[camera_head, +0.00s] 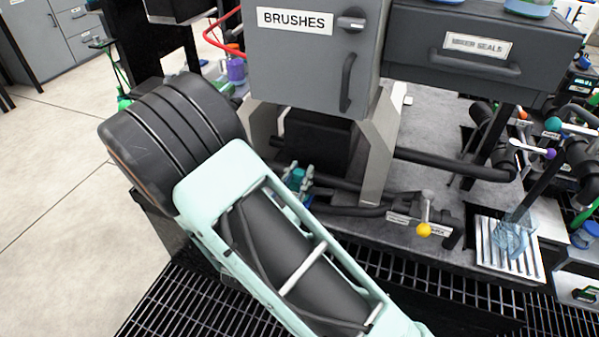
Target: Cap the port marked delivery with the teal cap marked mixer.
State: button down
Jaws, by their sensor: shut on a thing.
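A pipe end with a white label plate (405,221) lies on the grey bench top at the middle right. Its text is too small to read, so I cannot tell whether this is the delivery port.
The grey cabinet marked BRUSHES (312,60) stands over the pipes on angled legs. A seals drawer (480,55) overhangs at the upper right. A yellow-knobbed valve lever (424,229) sticks up near a ribbed metal tray (490,262). Black grating (180,305) runs along the front.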

jog(key=shift+f, duration=0.15)
jog(key=c, duration=1.6)
grip_release()
